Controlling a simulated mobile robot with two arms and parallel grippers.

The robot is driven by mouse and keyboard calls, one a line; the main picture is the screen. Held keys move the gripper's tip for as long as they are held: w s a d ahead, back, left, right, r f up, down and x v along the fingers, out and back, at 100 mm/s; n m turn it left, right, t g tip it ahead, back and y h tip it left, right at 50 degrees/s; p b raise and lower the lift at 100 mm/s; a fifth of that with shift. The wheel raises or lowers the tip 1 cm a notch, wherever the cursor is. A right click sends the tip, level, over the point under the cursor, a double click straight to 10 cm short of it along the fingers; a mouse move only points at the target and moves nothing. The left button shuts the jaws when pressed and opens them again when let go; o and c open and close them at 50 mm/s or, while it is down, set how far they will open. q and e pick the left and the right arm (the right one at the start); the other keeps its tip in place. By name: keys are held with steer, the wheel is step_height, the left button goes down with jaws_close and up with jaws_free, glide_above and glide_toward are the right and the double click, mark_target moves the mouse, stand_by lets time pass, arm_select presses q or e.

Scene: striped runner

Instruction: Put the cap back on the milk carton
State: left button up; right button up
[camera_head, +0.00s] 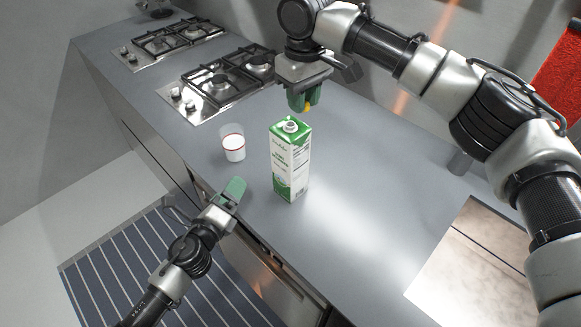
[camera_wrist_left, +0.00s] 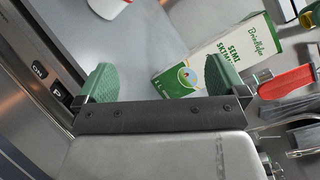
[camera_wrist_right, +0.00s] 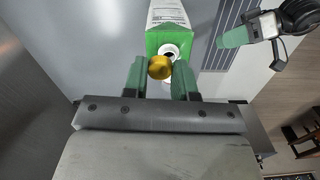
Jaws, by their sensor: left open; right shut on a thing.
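The green and white milk carton (camera_head: 290,165) stands upright on the grey counter, its round spout on top uncovered. It also shows in the left wrist view (camera_wrist_left: 235,52) and the right wrist view (camera_wrist_right: 166,28). My right gripper (camera_head: 306,106) is above the carton's top, slightly to its right in the head view. It is shut on the yellow cap (camera_wrist_right: 160,67), which is apart from the spout (camera_wrist_right: 169,50) in the head view. My left gripper (camera_head: 236,188) is open and empty, left of and in front of the carton near the counter's front edge.
A clear cup with white contents and a red line (camera_head: 233,148) stands left of the carton. Two gas hobs (camera_head: 225,80) lie farther back. The counter (camera_head: 350,230) right of the carton is clear.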

mark_target(290, 153)
arm_select(q)
steer(key=d+r+m+g+h, duration=0.4)
steer(key=d+r+m+h, duration=0.1)
steer(key=m, duration=1.1)
steer(key=shift+s+d+r+h, duration=0.35)
steer(key=shift+d+h, duration=0.2)
steer(key=shift+h, duration=0.45)
arm_select(e)
steer(key=a+r, duration=0.1)
steer(key=a+r+n, duration=0.1)
steer(key=r, duration=0.1)
steer(key=shift+w+a, duration=0.25)
steer(key=shift+w, duration=0.1)
arm_select(q)
steer(key=shift+w, duration=0.15)
steer(key=x, duration=1.2)
steer(key=c, duration=1.3)
arm_select(e)
steer(key=shift+f, duration=2.5)
steer(key=shift+f, duration=0.1)
